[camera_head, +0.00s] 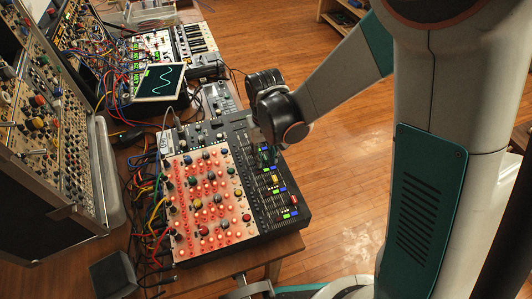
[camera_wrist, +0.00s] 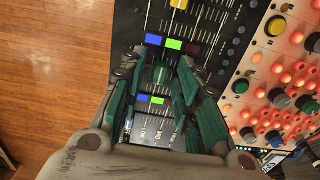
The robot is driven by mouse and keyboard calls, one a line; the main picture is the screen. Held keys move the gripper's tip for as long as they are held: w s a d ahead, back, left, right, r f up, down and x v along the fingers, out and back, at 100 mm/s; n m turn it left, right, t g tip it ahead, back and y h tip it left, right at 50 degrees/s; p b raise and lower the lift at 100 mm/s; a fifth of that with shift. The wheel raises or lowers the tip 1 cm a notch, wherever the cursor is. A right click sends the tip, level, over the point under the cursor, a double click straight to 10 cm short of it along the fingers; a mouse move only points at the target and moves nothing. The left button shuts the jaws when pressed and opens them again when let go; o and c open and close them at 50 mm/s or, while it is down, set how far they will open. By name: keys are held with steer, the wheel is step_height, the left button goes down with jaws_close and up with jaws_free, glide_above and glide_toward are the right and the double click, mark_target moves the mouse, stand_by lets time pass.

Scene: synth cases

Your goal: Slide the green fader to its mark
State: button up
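The green fader (camera_wrist: 160,75) has a dark green cap on the dark fader panel (camera_wrist: 215,22). In the wrist view it sits between the two teal fingers of my gripper (camera_wrist: 160,64). The fingers are apart, with gaps beside the cap, so the gripper is open. A row of blue, green (camera_wrist: 173,44) and red patches lies above the cap in the picture, and another row with blue and green (camera_wrist: 157,100) patches lies below it. I cannot tell which patch is its mark. In the head view my gripper is over the panel's far part, and the green cap is hard to make out.
A yellow fader (camera_wrist: 179,4) shows at the wrist view's top edge. A red-lit knob panel (camera_head: 210,205) adjoins the fader panel. Patch cables (camera_head: 155,215), a small screen (camera_head: 160,82) and rack modules (camera_head: 40,110) stand to the left. Wooden floor (camera_head: 345,165) is open at right.

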mark_target(265, 157)
steer(key=shift+r, duration=3.75)
